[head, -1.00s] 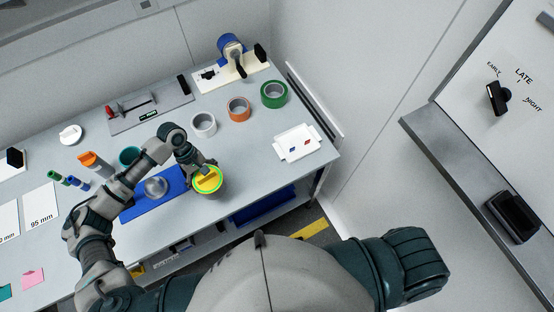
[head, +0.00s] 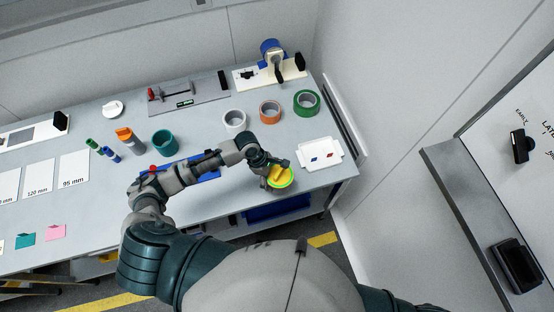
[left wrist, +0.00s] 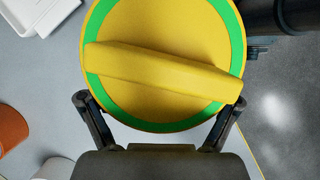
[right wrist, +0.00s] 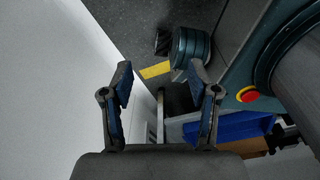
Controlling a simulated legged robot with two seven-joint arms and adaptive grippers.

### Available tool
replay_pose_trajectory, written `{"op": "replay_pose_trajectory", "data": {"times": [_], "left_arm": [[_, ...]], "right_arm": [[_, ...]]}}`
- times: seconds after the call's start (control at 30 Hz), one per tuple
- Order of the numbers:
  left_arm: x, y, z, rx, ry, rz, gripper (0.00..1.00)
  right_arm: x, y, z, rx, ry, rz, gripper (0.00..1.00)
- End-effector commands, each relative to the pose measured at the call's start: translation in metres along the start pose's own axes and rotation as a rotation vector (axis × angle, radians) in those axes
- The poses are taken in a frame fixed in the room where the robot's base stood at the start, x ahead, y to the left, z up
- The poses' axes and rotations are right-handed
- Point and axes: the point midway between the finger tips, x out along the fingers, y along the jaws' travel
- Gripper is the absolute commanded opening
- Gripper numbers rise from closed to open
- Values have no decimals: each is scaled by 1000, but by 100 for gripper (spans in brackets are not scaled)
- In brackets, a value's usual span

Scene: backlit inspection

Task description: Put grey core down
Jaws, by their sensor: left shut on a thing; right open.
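A round yellow piece (head: 280,177) with a green ring and a raised yellow bar is in my left gripper (head: 268,176), over the right front of the bench. In the left wrist view the same yellow piece (left wrist: 165,40) fills the top, with the fingers (left wrist: 160,105) closed at its edge. Whether a grey core is under it is hidden. A pale grey ring (head: 235,121) stands on the bench behind the arm, beside an orange ring (head: 270,112) and a green ring (head: 306,102). My right gripper (right wrist: 160,85) is open and empty in the right wrist view.
A white tray (head: 320,154) with small red and blue marks lies right of the held piece. A teal ring (head: 165,142) and a blue mat (head: 208,176), partly hidden by my arm, are to the left. A fixture with a blue roll (head: 271,48) stands at the back.

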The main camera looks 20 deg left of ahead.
Motion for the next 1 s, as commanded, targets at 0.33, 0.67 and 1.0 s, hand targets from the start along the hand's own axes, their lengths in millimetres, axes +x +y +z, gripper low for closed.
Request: {"op": "replay_pose_trajectory", "data": {"times": [0.33, 0.67, 1.0], "left_arm": [[-2, 81, -24, 1, 1, 0, 50], [19, 90, -37, 2, 0, -2, 50], [31, 90, -42, 3, 1, -1, 100]], "right_arm": [[4, 5, 1, -3, -1, 6, 60], [4, 11, 4, -5, -4, 12, 60], [4, 10, 5, -5, -7, 12, 60]]}}
